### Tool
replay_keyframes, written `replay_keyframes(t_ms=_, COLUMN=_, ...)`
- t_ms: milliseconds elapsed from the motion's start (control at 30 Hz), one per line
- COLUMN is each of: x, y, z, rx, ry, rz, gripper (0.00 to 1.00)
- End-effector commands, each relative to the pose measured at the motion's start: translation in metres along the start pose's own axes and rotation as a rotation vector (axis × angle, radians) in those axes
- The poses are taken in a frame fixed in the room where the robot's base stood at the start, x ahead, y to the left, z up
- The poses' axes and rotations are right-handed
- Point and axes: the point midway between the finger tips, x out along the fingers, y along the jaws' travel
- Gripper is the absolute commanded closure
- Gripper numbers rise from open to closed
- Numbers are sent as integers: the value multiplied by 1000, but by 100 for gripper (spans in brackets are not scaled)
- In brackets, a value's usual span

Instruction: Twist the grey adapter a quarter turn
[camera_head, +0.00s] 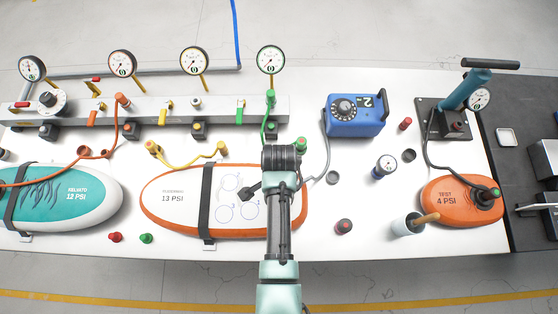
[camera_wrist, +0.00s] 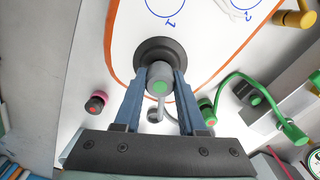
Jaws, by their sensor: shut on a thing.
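The grey adapter (camera_wrist: 160,78) is a short cylinder with a green spot on its end. It sits at a round black valve (camera_wrist: 163,52) near the end of the middle orange-rimmed board (camera_wrist: 122,45); that board also shows in the head view (camera_head: 180,212). In the wrist view, my gripper (camera_wrist: 164,76) has its two blue fingers on either side of the adapter and is shut on it. A grey piece hangs below the adapter between the fingers. In the head view, my arm hides the adapter, the valve and the fingertips.
A blue pump box (camera_head: 354,116) stands right of my arm, with a grey hose (camera_head: 325,150) running toward the board. A green hose (camera_wrist: 235,80) lies close to my right finger. A dark cap with a red top (camera_wrist: 97,102) stands left of my fingers.

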Motion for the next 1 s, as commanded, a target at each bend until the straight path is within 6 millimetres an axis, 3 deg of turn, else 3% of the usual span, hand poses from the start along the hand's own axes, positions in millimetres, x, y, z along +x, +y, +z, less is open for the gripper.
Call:
replay_keyframes(t_ms=267, x=0, y=0, z=0, rx=-16, ry=0, rz=1, gripper=100)
replay_keyframes(t_ms=700, x=0, y=0, z=0, rx=-431, ry=0, rz=0, gripper=100)
replay_keyframes(t_ms=1000, x=0, y=0, z=0, rx=-449, ry=1, rz=0, gripper=100)
